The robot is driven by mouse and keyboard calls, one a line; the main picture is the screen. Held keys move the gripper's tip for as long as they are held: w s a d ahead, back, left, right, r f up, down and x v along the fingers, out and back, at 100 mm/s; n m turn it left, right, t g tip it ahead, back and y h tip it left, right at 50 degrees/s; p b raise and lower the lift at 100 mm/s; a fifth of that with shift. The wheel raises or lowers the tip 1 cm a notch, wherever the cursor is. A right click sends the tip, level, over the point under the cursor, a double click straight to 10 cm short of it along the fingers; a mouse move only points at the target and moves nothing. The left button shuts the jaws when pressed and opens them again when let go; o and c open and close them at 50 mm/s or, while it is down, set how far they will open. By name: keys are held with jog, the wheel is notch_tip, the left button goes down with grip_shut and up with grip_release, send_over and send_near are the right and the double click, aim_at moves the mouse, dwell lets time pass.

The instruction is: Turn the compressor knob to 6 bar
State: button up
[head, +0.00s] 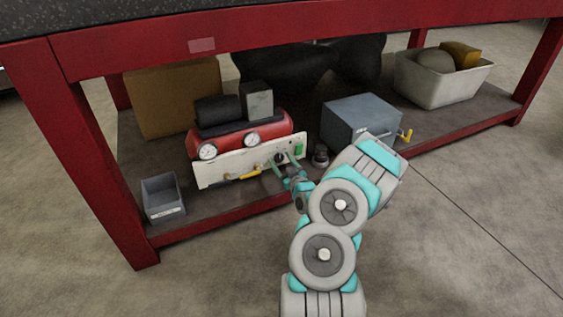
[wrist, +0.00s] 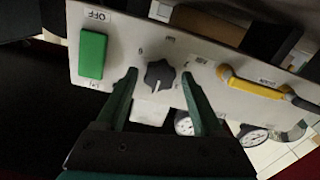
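The compressor (head: 236,141) is a red tank behind a pale panel (head: 222,168) on the low shelf. Its dark round knob (wrist: 159,75) shows in the wrist view with marks around it on the panel, too small and blurred to read. A white pointer or tab shows just below the knob, and I cannot tell its setting. My gripper (wrist: 159,78) is open, with one green fingertip on each side of the knob and a visible gap to each. I cannot tell how deep the fingertips reach. In the head view my gripper (head: 281,168) is at the panel's right part.
A green switch (wrist: 92,54) and a yellow lever (wrist: 253,88) flank the knob. Two gauges (head: 207,151) sit on the tank front. A grey-blue box (head: 360,120) stands right, a small grey bin (head: 163,200) left. The red bench frame (head: 200,228) surrounds the shelf.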

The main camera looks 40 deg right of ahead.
grip_shut()
dwell(0.3)
jog(key=m, duration=0.5)
jog(key=shift+m, duration=0.3)
jog(key=m, duration=1.2)
jog(key=shift+f+m+b, duration=0.1)
jog(key=shift+m+b, duration=0.2)
jog(key=shift+b, duration=0.05)
jog(key=m+b, duration=0.1)
jog(key=m, duration=0.4)
jog(key=shift+m, duration=0.3)
